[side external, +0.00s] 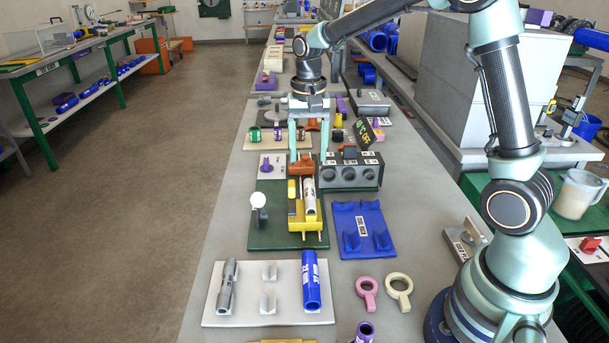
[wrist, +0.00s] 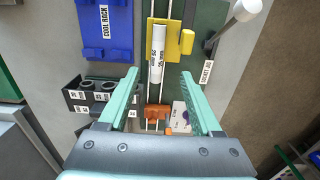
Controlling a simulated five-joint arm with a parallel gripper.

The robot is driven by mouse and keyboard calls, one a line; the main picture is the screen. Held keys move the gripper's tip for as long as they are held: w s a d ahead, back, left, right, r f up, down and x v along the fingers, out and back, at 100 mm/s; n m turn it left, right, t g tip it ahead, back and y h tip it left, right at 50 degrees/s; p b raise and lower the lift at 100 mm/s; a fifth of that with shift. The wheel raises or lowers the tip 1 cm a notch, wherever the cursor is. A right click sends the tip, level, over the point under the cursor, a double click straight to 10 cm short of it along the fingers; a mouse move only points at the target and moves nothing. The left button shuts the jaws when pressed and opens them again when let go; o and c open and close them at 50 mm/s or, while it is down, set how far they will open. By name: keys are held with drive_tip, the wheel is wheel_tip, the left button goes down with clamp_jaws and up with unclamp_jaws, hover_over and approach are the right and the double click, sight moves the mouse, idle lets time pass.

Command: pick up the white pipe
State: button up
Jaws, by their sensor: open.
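The white pipe (side external: 309,195) lies in the yellow clamp fixture (side external: 304,222) on the dark green base (side external: 268,228). In the wrist view the white pipe (wrist: 157,52), with black lettering, lies along the fixture's rails, beyond my fingertips. My gripper (side external: 307,157) points down at the far end of the fixture, near the orange-brown block (side external: 301,168). In the wrist view my gripper (wrist: 160,72) has its two pale green fingers spread wide. Nothing is between the fingertips, and the pipe's near end shows in the gap.
A blue cool rack (side external: 362,225) stands right of the fixture, and a grey block with round sockets (side external: 350,174) stands behind it. A white-knobbed lever (side external: 258,202) rises on the left. A tray (side external: 238,313) with grey and blue pipes (side external: 311,280) lies in front.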

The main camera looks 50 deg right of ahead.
sight(310, 194)
drive_tip(key=f, duration=1.1)
drive_tip(key=shift+s+d+f, duration=0.15)
drive_tip(key=shift+s+f, duration=0.05)
clamp_jaws()
